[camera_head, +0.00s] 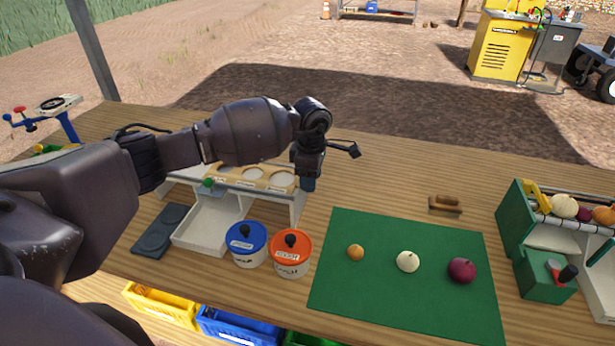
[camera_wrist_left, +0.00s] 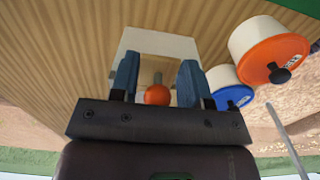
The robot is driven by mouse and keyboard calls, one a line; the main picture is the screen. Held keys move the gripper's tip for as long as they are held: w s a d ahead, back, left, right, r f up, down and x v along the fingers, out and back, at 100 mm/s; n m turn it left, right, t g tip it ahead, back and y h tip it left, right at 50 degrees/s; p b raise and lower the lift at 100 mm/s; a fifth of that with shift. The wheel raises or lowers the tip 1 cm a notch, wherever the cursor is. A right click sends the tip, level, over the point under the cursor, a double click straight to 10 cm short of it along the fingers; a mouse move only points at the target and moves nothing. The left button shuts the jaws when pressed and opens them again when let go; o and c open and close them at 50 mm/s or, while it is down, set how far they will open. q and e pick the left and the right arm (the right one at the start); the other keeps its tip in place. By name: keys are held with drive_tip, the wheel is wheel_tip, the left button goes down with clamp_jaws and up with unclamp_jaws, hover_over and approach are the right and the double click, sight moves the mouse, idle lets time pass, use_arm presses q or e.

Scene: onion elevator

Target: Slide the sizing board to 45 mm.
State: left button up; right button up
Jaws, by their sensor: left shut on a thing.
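The sizing board (camera_head: 253,174), a tan wooden strip with round holes, lies on a white stand (camera_head: 296,207) left of centre on the bench. My left gripper (camera_head: 308,184) points down at the right end of the board and stand. In the left wrist view, its two blue fingers (camera_wrist_left: 157,85) are on either side of an orange ball knob (camera_wrist_left: 157,95) on a grey stem, and it is shut on that knob. The gripper hides the knob in the head view. I cannot read any size mark on the board. My right gripper is not in view.
A blue-lidded pot (camera_head: 247,250) and an orange-lidded pot (camera_head: 290,259) stand in front of the stand. A green mat (camera_head: 380,290) with three round vegetables lies to the right, near a brush (camera_head: 445,205) and a green rack (camera_head: 512,205).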

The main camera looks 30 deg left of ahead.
use_arm(q)
drive_tip(key=shift+d, duration=0.1)
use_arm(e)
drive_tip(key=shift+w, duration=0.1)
use_arm(q)
drive_tip(key=o, duration=1.1)
drive_tip(key=shift+r, duration=0.1)
drive_tip(key=shift+r+p, duration=0.5)
drive_tip(key=shift+r, duration=0.55)
drive_tip(key=shift+r+p, duration=0.75)
drive_tip(key=shift+r, duration=1.15)
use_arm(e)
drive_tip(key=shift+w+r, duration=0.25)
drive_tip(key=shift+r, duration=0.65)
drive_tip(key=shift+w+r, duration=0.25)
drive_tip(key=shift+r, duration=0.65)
